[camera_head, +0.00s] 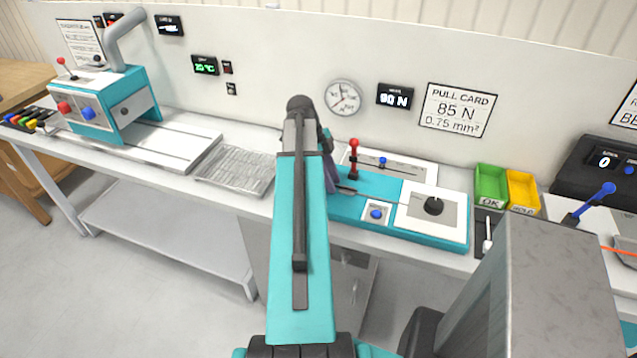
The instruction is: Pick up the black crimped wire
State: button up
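I cannot make out the black crimped wire in this view. A dark rack (28,119) at the far left end of the bench holds several small pieces with coloured ends, too small to tell apart. My arm reaches up over the bench, and its links hide most of my gripper (344,188). Only a small dark part shows at the left end of the teal pull tester (372,207), near its red-knobbed lever (353,158). Whether the gripper touches the tester or holds anything cannot be seen.
A teal machine (110,103) with a grey pipe and a ribbed metal tray (235,170) stand left of my arm. Green (491,183) and yellow (523,192) bins stand right of the tester. A black device (600,165) with a display is at the far right.

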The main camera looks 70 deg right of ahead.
grip_shut()
jog(key=shift+r, duration=0.2)
